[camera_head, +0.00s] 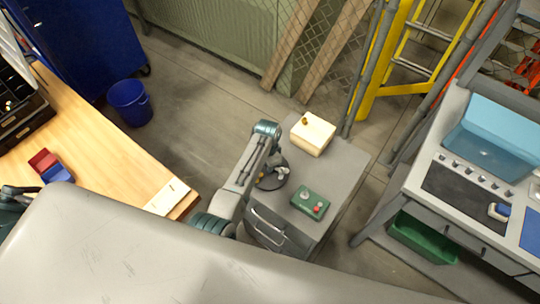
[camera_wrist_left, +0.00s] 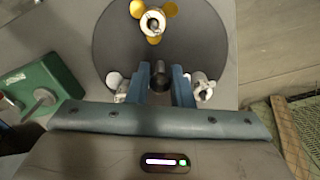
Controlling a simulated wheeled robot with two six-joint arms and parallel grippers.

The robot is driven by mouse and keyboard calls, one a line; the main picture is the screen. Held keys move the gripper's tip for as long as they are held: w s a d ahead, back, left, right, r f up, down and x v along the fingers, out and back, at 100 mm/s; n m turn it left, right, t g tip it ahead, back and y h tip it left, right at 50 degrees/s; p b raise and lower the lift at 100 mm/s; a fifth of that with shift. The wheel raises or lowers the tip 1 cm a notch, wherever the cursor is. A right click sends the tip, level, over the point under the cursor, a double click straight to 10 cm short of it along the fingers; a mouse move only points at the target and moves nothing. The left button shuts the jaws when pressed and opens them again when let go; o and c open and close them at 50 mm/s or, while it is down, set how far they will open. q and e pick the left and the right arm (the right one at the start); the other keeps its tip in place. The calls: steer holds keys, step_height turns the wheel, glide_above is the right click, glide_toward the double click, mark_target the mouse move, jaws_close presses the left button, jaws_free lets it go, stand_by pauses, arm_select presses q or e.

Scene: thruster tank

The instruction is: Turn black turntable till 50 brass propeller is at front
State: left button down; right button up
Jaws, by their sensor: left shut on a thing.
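The black turntable (camera_wrist_left: 120,45) is a dark disc on top of a grey cabinet; it also shows, partly covered by my arm, in the head view (camera_head: 272,184). A brass propeller (camera_wrist_left: 154,20) with a light hub stands on the disc, at the top of the left wrist view. Two silver-white propellers sit lower on the disc, one to the left (camera_wrist_left: 117,85) and one to the right (camera_wrist_left: 203,87). My left gripper (camera_wrist_left: 158,80) is shut on a dark upright post (camera_wrist_left: 159,70) between these two. Number markings are not legible. My right gripper is not in view.
A green control box (camera_head: 310,202) with knobs stands on the cabinet top (camera_head: 340,165) beside the turntable. A cream box (camera_head: 312,134) with a small brass piece on it is behind. A wooden table (camera_head: 100,150) is at left, a workbench (camera_head: 470,190) at right.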

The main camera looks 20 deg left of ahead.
arm_select(q)
steer(key=shift+m, duration=1.8)
steer(key=c, duration=1.4)
jaws_free()
steer(key=shift+o, duration=0.2)
steer(key=shift+r, duration=4.5)
